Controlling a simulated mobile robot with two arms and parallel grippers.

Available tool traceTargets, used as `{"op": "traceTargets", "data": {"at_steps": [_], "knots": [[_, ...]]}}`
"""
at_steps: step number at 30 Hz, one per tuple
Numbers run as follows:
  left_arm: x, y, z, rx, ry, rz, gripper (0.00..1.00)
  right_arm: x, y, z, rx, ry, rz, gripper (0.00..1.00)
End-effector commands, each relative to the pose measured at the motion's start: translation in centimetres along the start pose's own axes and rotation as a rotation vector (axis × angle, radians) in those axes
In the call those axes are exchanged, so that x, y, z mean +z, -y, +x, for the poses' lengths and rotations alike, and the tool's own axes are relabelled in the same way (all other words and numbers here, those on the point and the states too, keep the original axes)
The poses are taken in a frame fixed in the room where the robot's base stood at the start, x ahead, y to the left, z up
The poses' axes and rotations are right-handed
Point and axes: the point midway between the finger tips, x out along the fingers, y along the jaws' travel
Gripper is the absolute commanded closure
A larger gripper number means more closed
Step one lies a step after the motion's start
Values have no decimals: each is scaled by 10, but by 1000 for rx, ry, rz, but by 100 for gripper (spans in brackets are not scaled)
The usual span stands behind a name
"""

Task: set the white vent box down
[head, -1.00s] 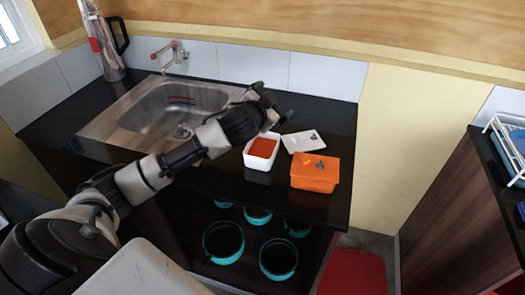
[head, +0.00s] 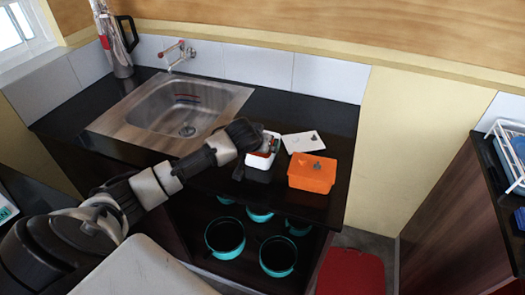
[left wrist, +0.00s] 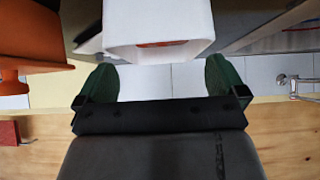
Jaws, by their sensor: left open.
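The white vent box (head: 251,160), open on top with a red-orange inside, stands on the black counter (head: 215,178) right of the sink. My left gripper (head: 268,146) is at the box, partly covering it in the head view. In the left wrist view, the green fingers of my left gripper (left wrist: 160,78) are spread wide. The white box (left wrist: 158,22) is just beyond the fingertips, between their lines, with a small orange patch on it. I cannot tell whether a finger touches it. My right gripper is not in view.
The sink (head: 185,105) and tap (head: 178,55) are behind left. Several teal pots (head: 225,238) stand below the counter.

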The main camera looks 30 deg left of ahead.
Motion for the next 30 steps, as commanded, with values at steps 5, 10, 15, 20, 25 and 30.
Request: {"op": "traceTargets", "data": {"at_steps": [5, 10, 15, 20, 25, 30], "knots": [[0, 2, 22, -3, 1, -1, 0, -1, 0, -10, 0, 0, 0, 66], [1, 1, 39, -1, -1, -1, 0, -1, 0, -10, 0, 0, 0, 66], [2, 1, 43, -1, -1, 1, 0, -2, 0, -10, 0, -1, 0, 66], [2, 1, 43, -1, -1, 1, 2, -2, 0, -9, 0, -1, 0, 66], [2, 1, 43, -1, -1, 1, 28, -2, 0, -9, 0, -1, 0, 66], [1, 1, 42, 0, -3, 1, 45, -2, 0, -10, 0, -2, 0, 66]]}}
